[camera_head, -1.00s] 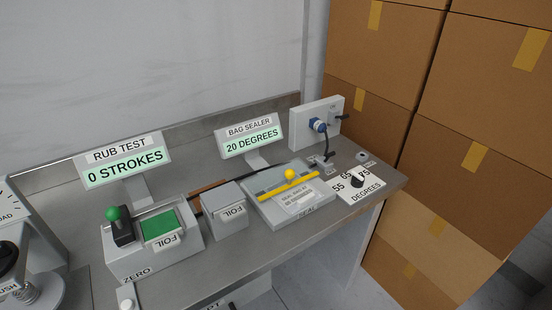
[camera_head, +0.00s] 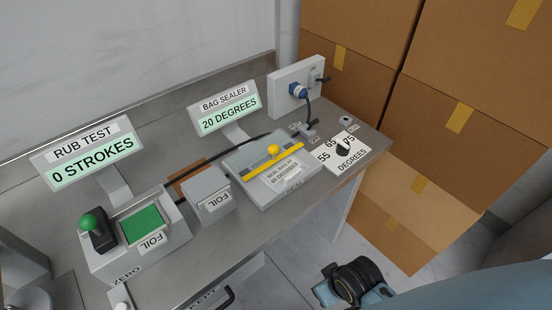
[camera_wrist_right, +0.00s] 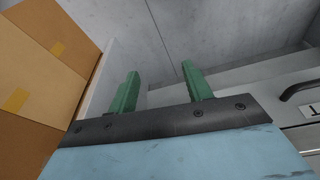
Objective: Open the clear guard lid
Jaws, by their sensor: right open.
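Only part of my right arm shows at the lower right of the head view, in front of the bench. My left gripper is not in view.
The bench (camera_head: 150,300) carries a rub tester (camera_head: 140,235), a foil box (camera_head: 208,192), a bag sealer (camera_head: 272,170) with a yellow bar, and a dial plate (camera_head: 338,152). Cardboard boxes (camera_head: 450,110) stand at the right. A dark handle (camera_wrist_right: 300,90) shows in the wrist view.

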